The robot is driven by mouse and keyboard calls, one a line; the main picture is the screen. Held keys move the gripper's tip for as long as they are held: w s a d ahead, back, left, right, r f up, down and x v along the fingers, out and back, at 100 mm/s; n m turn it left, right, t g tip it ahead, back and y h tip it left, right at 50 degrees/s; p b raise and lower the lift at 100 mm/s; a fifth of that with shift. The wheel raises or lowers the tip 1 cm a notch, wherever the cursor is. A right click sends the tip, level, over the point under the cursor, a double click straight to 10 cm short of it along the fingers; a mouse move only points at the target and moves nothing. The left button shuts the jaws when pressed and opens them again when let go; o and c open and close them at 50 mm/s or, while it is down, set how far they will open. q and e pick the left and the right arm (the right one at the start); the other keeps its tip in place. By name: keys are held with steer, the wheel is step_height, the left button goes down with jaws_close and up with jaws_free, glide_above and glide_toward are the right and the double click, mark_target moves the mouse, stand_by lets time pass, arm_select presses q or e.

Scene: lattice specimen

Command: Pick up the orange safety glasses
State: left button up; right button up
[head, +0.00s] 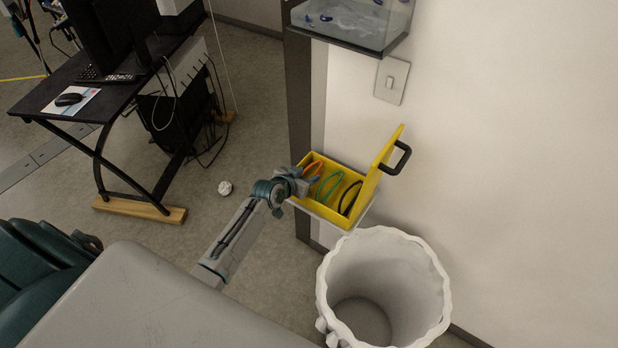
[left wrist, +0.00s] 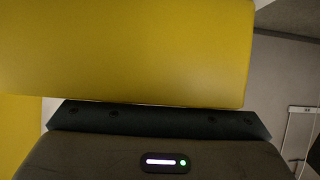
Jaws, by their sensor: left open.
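The orange safety glasses (head: 313,168) sit in the left end of an open yellow box (head: 335,217) fixed low beside the wall. Only part of their orange frame shows. My left gripper (head: 309,182) is open at the box's left front edge, close to the orange glasses. I cannot tell whether it touches them. In the left wrist view a yellow surface of the box (left wrist: 125,55) fills the upper part, and the glasses do not show. My right gripper is not in view.
Green glasses (head: 329,186) and black glasses (head: 351,198) share the box. Its lid (head: 383,160) stands open on the right with a black handle (head: 402,157). A white bin (head: 432,285) stands below. A black desk (head: 105,101) is at the left, with open floor between.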

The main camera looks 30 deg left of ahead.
arm_select(q)
steer(key=c, duration=0.6)
